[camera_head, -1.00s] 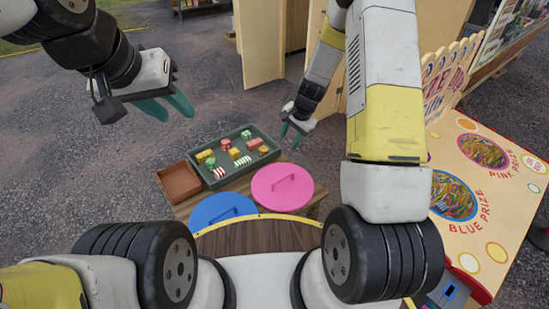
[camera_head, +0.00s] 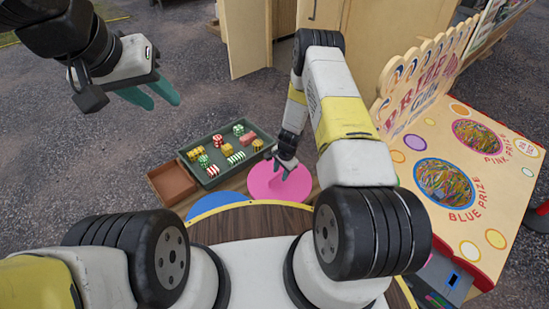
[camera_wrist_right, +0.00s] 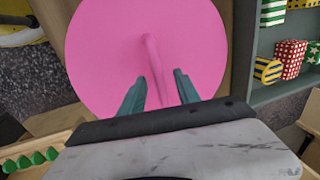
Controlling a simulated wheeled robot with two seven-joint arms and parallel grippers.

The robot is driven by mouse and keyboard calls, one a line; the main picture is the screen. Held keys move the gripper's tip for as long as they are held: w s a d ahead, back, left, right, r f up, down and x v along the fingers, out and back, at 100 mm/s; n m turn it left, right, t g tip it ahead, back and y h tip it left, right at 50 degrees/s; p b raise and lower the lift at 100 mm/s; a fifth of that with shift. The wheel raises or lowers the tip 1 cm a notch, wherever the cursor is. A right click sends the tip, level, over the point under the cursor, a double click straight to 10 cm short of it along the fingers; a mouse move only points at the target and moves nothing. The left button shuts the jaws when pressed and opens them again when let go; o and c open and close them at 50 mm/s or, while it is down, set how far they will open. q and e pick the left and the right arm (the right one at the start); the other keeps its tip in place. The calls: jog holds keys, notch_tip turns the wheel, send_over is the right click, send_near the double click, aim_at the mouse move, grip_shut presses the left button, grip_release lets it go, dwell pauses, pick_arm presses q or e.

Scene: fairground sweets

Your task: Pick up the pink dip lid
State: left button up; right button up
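The pink dip lid (camera_head: 267,187) is a round pink disc at the right of the low wooden stand, partly hidden by my right arm. In the right wrist view the lid (camera_wrist_right: 100,50) fills the upper middle, with a raised bar handle (camera_wrist_right: 153,65) across it. My right gripper (camera_head: 284,172) is over the lid. In the right wrist view its teal fingers (camera_wrist_right: 160,88) are open, one on each side of the handle, with gaps visible. My left gripper (camera_head: 160,98) is open and empty, in the air at upper left.
A dark green tray (camera_head: 217,183) of wrapped sweets stands behind the lids. A brown open box (camera_head: 168,183) is left of it. The blue lid (camera_head: 215,204) lies left of the pink one. The prize board (camera_head: 480,210) is at right.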

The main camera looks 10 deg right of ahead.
jog(key=shift+w+a+f, duration=0.1)
jog(key=shift+w+f, duration=0.05)
jog(key=shift+f, duration=0.55)
grip_shut()
jog(key=shift+r, duration=0.1)
dwell(0.8)
